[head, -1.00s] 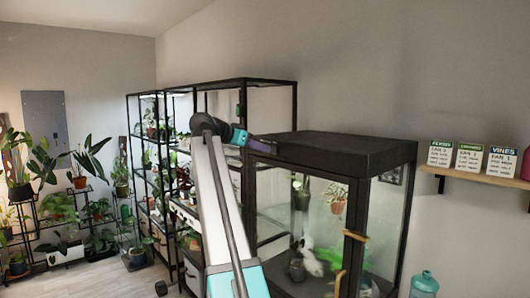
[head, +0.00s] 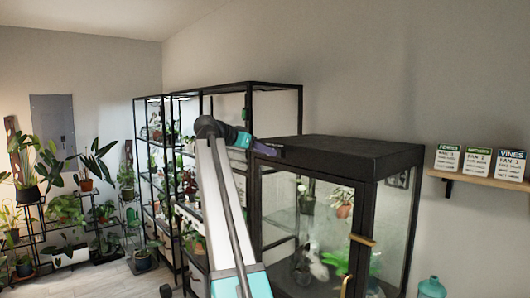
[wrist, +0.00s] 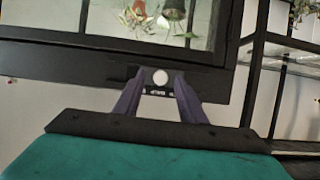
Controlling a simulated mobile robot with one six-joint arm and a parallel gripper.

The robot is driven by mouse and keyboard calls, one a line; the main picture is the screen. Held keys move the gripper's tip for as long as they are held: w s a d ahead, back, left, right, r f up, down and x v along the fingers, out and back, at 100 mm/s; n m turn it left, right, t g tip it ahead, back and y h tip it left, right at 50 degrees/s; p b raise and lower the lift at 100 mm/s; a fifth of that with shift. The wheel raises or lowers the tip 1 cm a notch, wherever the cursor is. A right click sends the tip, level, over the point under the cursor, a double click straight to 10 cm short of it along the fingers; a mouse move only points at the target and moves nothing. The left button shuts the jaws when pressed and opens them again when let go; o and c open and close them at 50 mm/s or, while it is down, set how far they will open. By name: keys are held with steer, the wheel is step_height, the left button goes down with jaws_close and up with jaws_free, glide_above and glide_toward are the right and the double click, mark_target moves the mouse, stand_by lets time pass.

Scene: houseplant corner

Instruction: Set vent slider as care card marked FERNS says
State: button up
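The care card marked FERNS (head: 447,159) stands at the left of three cards on the wall shelf; its small lines are too blurred to read surely. The black-framed glass cabinet (head: 340,156) stands at centre right. My gripper (head: 274,149) is at the upper left of its black top. In the wrist view, my gripper (wrist: 160,77) is open, with its two purple fingers apart. A round white knob (wrist: 159,76) on the cabinet's black band shows between the fingertips; contact cannot be told. Small white marks show beside it. I cannot surely pick out the vent slider.
A second card (head: 476,160) and the VINES card (head: 511,163) share the wooden shelf (head: 485,181). Black plant racks (head: 252,85) stand left of and behind the cabinet. A brass handle (head: 362,240) sticks out from the cabinet front. Bare floor (head: 110,278) shows at lower left.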

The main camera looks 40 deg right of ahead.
steer(key=s+b+v, duration=0.1)
steer(key=b+v, duration=0.2)
steer(key=v, duration=1)
steer(key=shift+w+a+b, duration=0.35)
steer(key=shift+w, duration=0.15)
steer(key=shift+r, duration=0.1)
